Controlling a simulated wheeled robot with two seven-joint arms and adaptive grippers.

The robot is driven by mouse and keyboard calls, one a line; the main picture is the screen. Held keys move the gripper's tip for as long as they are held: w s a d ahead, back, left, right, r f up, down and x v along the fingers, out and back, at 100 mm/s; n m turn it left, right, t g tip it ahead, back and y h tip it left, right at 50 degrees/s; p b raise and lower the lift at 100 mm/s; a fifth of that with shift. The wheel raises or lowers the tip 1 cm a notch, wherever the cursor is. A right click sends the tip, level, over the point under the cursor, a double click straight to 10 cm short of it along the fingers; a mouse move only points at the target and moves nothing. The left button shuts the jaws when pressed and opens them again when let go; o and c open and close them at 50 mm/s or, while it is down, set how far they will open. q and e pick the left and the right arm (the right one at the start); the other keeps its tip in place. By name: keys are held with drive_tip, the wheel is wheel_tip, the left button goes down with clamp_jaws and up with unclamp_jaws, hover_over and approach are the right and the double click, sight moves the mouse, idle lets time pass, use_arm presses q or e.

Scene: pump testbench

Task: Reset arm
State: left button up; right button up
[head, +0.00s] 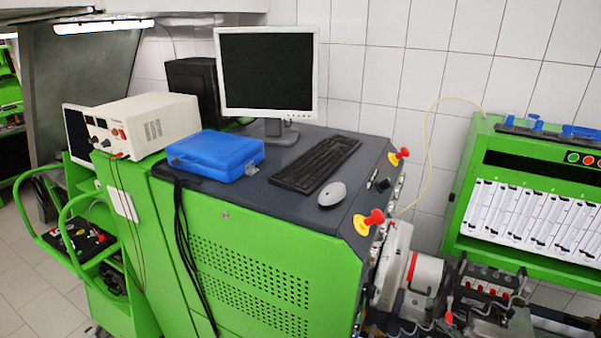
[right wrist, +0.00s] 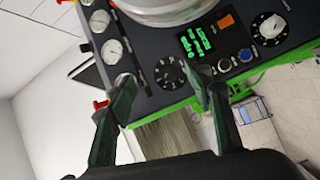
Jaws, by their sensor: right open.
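My right gripper (right wrist: 160,112) shows in the right wrist view, with its two dark fingers apart and nothing between them. Past the fingertips is a dark control panel (right wrist: 150,75) with round gauges (right wrist: 112,52), a black dial (right wrist: 170,73), a lit green display (right wrist: 194,42) and a white-rimmed knob (right wrist: 268,26). I cannot tell whether the fingers touch the panel; they look apart from it. Neither gripper shows in the head view, and my left gripper is in no view.
Pump machinery (head: 425,275) stands at the right. Tiled floor is free at left.

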drive_tip(key=s+d+f+m+g+h, duration=0.2)
drive_tip(key=s+f+m+h, duration=0.1)
drive_tip(key=f+m+h, duration=0.4)
drive_tip(key=s+d+f+m+g+h, duration=0.25)
drive_tip(key=f+m+h, duration=0.25)
drive_tip(key=f+m, duration=0.4)
drive_tip(key=s+a+f+m+g+y, duration=0.1)
drive_tip(key=s+a+f+m+g, duration=0.1)
drive_tip(key=s+a+f+g, duration=0.4)
drive_tip(key=s+a+f+m+g+y, duration=0.2)
drive_tip(key=s+a+f, duration=0.15)
drive_tip(key=s, duration=0.45)
wheel_tip(320, 180, down, 36)
drive_tip(key=s+a+g+b, duration=0.2)
drive_tip(key=s+a+b, duration=0.1)
drive_tip(key=b, duration=0.3)
use_arm(q)
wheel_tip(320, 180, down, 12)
drive_tip(key=b, duration=0.6)
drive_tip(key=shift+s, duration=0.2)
use_arm(e)
drive_tip(key=s+f+n+g, duration=0.1)
drive_tip(key=s+f, duration=1.8)
drive_tip(key=f, duration=0.4)
drive_tip(key=shift+s+d+f, duration=0.2)
drive_tip(key=shift+d+f, duration=0.05)
drive_tip(key=shift+f, duration=0.15)
